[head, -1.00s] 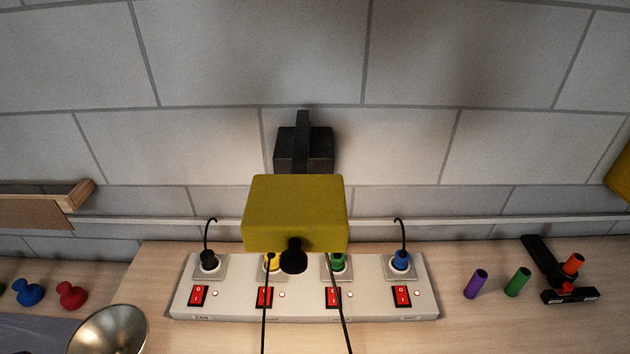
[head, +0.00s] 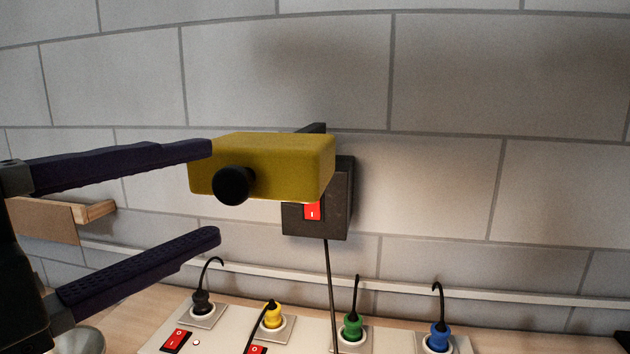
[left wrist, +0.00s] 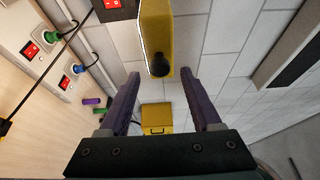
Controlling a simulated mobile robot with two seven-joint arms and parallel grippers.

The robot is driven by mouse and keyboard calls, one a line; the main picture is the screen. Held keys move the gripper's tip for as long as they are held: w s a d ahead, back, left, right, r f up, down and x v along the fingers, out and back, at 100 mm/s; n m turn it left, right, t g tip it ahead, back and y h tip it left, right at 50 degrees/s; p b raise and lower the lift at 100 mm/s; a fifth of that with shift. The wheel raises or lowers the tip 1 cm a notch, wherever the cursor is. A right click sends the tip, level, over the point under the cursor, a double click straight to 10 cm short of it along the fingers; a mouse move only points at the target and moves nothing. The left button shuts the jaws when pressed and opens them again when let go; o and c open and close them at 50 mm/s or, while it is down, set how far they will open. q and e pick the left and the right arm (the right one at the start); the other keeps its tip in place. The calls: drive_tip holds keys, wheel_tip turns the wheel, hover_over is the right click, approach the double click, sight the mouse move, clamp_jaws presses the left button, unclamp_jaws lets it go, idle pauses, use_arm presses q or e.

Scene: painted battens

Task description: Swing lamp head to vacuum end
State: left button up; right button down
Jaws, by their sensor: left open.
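The lamp head (head: 275,165) is a yellow block with a round black knob (head: 233,185) on its near face. It sits on a black wall mount (head: 335,205) with a lit red switch, and stands out to the mount's left in the head view. My left gripper (head: 212,194) is open. Its dark fingers lie above and below the level of the knob, at the lamp head's left end. In the left wrist view the lamp head (left wrist: 155,30) and knob show between and beyond the fingertips (left wrist: 159,73). I cannot tell whether they touch. My right gripper is out of view.
Below is a white power strip (head: 300,335) with black, yellow, green and blue plugs and upright cables. A white rail (head: 400,285) runs along the tiled wall. A wooden bracket (head: 95,212) is at left. A yellow box (left wrist: 156,118) shows in the wrist view.

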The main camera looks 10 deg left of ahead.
sight(260, 178)
use_arm(q)
drive_tip(key=p+x, duration=0.2)
drive_tip(key=x, duration=0.4)
drive_tip(key=shift+w+r+p, duration=0.15)
drive_tip(key=shift+w+p, duration=0.15)
drive_tip(key=shift+w+d, duration=0.35)
drive_tip(key=shift+w, duration=0.2)
drive_tip(key=shift+c, duration=0.2)
drive_tip(key=shift+f, duration=0.2)
clamp_jaws()
